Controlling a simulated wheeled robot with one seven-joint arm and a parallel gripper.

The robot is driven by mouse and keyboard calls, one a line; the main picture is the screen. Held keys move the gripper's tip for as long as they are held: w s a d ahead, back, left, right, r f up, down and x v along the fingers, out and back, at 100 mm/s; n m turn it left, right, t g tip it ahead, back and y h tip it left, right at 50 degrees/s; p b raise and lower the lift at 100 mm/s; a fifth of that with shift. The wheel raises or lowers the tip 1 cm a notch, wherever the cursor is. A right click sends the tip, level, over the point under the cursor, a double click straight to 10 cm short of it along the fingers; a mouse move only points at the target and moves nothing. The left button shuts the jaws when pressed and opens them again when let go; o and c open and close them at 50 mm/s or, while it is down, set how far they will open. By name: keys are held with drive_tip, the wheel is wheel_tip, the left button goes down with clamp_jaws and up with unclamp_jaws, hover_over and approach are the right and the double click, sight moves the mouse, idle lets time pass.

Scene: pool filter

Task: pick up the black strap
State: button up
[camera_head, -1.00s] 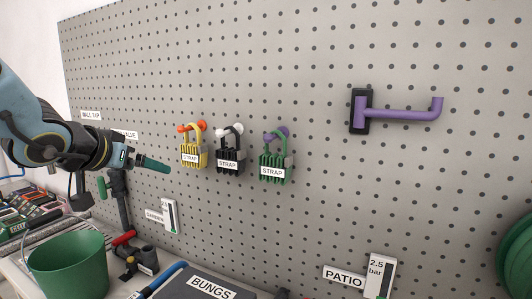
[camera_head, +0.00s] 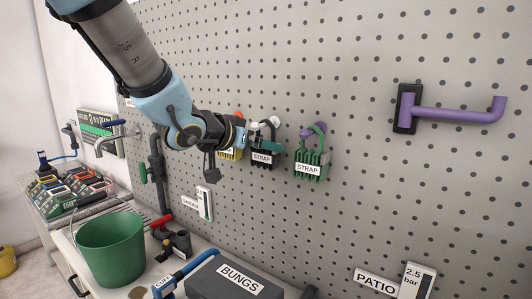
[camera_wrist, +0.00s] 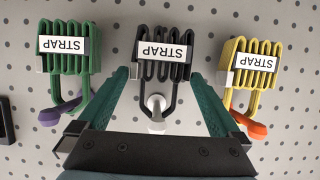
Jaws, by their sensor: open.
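The black strap (camera_head: 264,157) hangs on a white-tipped peg on the pegboard, between the yellow strap and the green strap. In the wrist view the black strap (camera_wrist: 161,52), with its white STRAP label, is centred between my fingers. My gripper (camera_head: 268,146) is open at the black strap, with its teal fingers on either side of its loop in the wrist view (camera_wrist: 162,88). I cannot tell whether the fingers touch it. The white peg (camera_wrist: 156,104) shows inside the strap's loop. In the head view my gripper partly covers the black strap.
The green strap (camera_head: 311,163) hangs close on the right in the head view, and the yellow strap (camera_wrist: 250,66) on the other side. A purple hook (camera_head: 455,112) sticks out farther right. Below stand a green bucket (camera_head: 111,246) and a BUNGS box (camera_head: 230,281).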

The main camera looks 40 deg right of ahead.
drive_tip(key=shift+p+x, duration=0.35)
drive_tip(key=shift+x, duration=1.2)
drive_tip(key=shift+f, duration=0.1)
drive_tip(key=shift+c, duration=0.2)
drive_tip(key=c, duration=1)
